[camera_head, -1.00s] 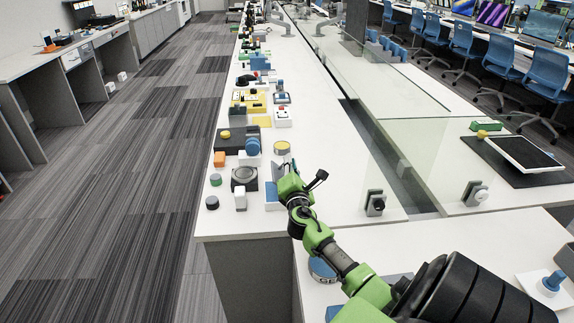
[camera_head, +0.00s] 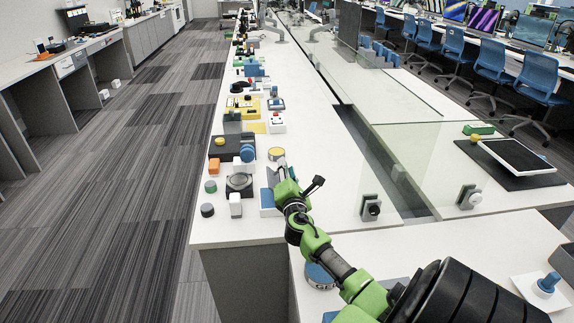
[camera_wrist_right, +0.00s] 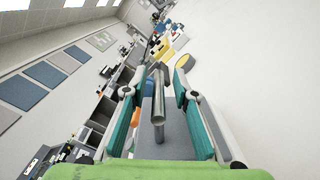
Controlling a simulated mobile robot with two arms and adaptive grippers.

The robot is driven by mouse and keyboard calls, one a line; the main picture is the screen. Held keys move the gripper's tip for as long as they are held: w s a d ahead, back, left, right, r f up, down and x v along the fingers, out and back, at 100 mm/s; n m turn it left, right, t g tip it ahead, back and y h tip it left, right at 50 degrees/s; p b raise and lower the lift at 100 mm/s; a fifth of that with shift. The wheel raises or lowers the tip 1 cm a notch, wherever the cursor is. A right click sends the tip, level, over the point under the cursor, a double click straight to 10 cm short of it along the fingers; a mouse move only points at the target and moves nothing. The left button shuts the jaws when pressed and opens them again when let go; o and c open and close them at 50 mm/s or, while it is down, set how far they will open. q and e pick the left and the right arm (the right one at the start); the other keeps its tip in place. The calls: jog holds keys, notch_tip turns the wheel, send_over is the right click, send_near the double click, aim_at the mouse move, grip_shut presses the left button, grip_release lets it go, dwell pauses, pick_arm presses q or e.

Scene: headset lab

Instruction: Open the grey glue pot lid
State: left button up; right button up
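My right gripper (camera_head: 282,172) is over the left bench, beside a blue-grey block (camera_head: 267,200). In the right wrist view my right gripper (camera_wrist_right: 155,105) has its two fingers spread apart. A shiny metal rod (camera_wrist_right: 158,100) stands between them, with a grey block (camera_wrist_right: 172,140) behind it. I cannot tell whether the fingers touch the rod. A dark grey round-topped piece (camera_head: 239,183) sits left of the gripper. I cannot tell which grey thing is the glue pot lid. My left gripper is not in view.
A yellow-topped round pot (camera_head: 276,154) stands just beyond the gripper. A glass panel (camera_head: 385,160) rises to the right. The bench's front left corner is clear.

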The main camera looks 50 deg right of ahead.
jog(key=v, duration=1.2)
jog(key=shift+r, duration=0.1)
